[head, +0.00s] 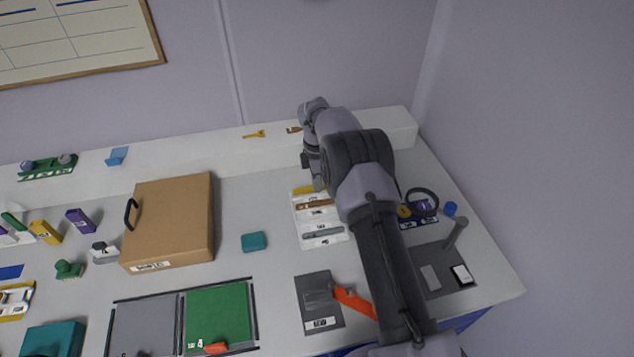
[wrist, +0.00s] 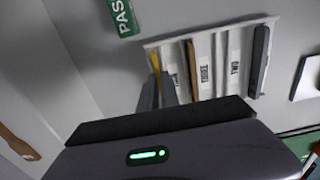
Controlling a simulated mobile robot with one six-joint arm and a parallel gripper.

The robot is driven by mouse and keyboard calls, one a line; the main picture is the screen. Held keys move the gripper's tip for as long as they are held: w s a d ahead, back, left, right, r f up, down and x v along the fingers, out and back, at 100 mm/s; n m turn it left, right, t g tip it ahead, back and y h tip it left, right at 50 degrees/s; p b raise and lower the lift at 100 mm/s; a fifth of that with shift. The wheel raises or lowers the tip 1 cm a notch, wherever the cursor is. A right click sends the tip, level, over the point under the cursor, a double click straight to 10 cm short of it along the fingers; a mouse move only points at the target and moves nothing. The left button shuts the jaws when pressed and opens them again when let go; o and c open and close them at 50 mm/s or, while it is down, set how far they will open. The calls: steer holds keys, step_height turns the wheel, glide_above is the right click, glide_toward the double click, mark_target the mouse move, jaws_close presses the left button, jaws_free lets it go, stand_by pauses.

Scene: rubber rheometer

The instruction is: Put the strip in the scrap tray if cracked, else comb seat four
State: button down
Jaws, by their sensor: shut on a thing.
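My gripper (wrist: 163,94) is shut on a yellow strip (wrist: 156,62), which also shows in the head view (head: 303,190). The strip is at the far end of the white comb (head: 311,222), beyond the brown strip. Whether it is seated or lifted clear I cannot tell. The comb (wrist: 222,62) holds a brown strip (wrist: 193,70) beside the label THREE and a dark grey strip (wrist: 260,60) at its other end. The slot between them, near the label TWO, looks empty. No crack is discernible on the yellow strip. I cannot identify the scrap tray.
A cardboard box (head: 172,222) and a teal block (head: 254,242) stand left of the comb. A dark mat (head: 318,290) with an orange-handled tool (head: 355,302) lies in front. A white ledge (head: 210,155) runs along the back.

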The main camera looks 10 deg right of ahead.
steer(key=shift+f, duration=0.55)
steer(key=c, duration=1.5)
jaws_free()
steer(key=shift+r, duration=0.1)
step_height(320, 180, up, 17)
steer(key=p, duration=0.4)
steer(key=shift+r+p, duration=0.2)
steer(key=shift+p, duration=0.1)
steer(key=shift+a, duration=0.1)
